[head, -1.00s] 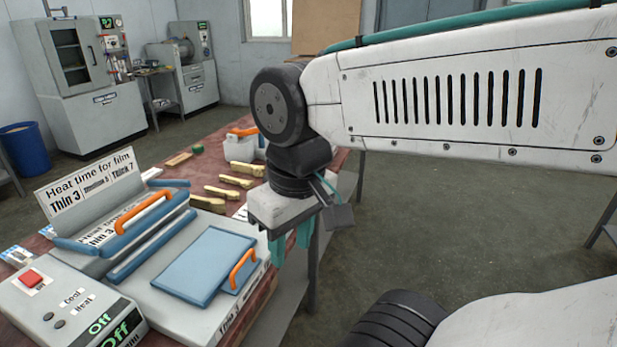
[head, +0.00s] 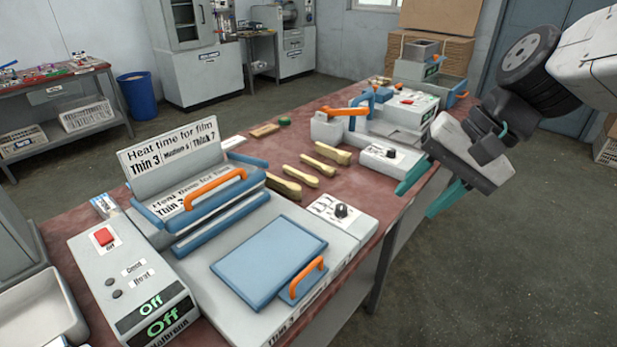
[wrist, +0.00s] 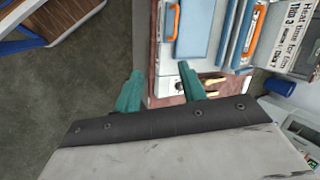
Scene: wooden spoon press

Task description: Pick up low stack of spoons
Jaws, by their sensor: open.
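Several pale wooden spoon stacks lie in a row on the red-brown table (head: 375,190) in the head view. The nearest stack (head: 283,186) and the farthest stack (head: 332,153) look thicker. The two between, one nearer (head: 300,175) and one farther (head: 317,164), look thinner; which is lowest I cannot tell for sure. My gripper (head: 416,201), with teal fingers, is open and empty at the table's right edge, tilted, to the right of the spoons and apart from them. In the wrist view its fingers (wrist: 158,72) are spread, with pale spoon parts (wrist: 213,82) small beyond the right finger.
A press with a blue plate (head: 268,262) and orange handles stands in front of the spoons. A control box (head: 135,285) reads Off. A brown block (head: 264,130) lies beyond the spoons.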

